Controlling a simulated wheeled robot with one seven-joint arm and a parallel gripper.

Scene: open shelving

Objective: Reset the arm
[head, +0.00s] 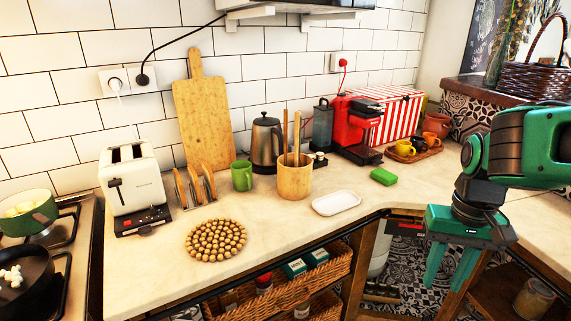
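My gripper (452,272) is at the lower right of the head view, green, with its fingers pointing down. Its two fingers are apart, and I see nothing between them. It hangs in front of the counter's inner corner, over the patterned floor. My arm (520,150) comes in from the right edge and bends down at a dark wrist joint. The gripper touches nothing that I can see.
The counter (290,215) holds a toaster (133,185), a wooden pot (294,177), a white dish (336,203), a green sponge (383,177) and a red coffee machine (357,125). Wicker baskets (322,280) sit below. A stove with pans (22,275) is at left.

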